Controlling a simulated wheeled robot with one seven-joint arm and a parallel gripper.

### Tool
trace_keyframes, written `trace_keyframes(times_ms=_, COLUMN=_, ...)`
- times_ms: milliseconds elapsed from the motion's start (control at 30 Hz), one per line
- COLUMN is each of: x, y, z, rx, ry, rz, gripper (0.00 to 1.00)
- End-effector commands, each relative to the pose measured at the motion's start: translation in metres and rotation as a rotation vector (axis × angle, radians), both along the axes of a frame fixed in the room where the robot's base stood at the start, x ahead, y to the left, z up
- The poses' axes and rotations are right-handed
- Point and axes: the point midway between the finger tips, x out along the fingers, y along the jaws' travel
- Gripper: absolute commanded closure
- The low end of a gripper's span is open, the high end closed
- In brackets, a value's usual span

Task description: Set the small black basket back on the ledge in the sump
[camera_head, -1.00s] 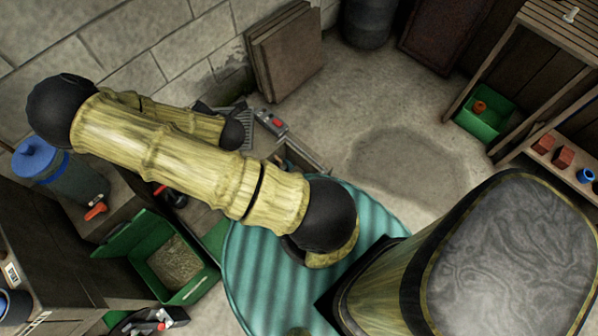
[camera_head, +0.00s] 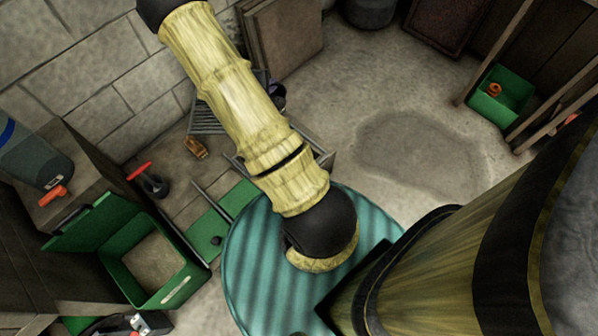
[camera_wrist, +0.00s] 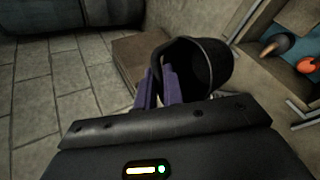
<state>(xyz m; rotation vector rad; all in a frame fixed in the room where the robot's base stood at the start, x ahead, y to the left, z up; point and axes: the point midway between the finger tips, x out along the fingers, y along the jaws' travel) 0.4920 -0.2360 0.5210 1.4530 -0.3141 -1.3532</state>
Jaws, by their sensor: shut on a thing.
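The small black basket (camera_wrist: 212,62) is in the wrist view, tilted, with its round opening partly toward me. In the head view my arm covers most of the gripper and basket; only a small dark piece shows beside the arm. The sump's ledge cannot be made out for certain. A metal-edged opening in the floor (camera_head: 326,160) shows partly from behind my arm. In the wrist view the basket appears above the floor.
A slatted grate (camera_head: 207,117) lies by the block wall. A green open box (camera_head: 190,272) stands at lower left, near a red-handled tool (camera_head: 140,170). Floor on the right is clear around a damp patch (camera_head: 415,150).

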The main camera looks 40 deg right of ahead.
Motion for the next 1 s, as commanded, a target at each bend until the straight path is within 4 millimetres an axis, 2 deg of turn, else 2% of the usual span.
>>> trace_keyframes(times_ms=33, x=-0.008, y=-0.008, z=-0.024, rx=0.002, ry=0.000, rz=-0.068, gripper=1.00)
trace_keyframes(times_ms=233, x=-0.044, y=-0.027, z=-0.083, rx=0.002, ry=0.005, rz=-0.350, gripper=1.00)
trace_keyframes(times_ms=400, x=-0.073, y=-0.030, z=-0.138, rx=0.004, ry=0.005, rz=-0.602, gripper=1.00)
trace_keyframes(times_ms=500, x=-0.085, y=-0.027, z=-0.161, rx=0.004, ry=0.006, rz=-0.718, gripper=1.00)
trace_keyframes(times_ms=633, x=-0.092, y=-0.023, z=-0.173, rx=0.004, ry=0.004, rz=-0.801, gripper=1.00)
trace_keyframes(times_ms=1000, x=-0.093, y=-0.022, z=-0.173, rx=0.003, ry=0.005, rz=-0.815, gripper=1.00)
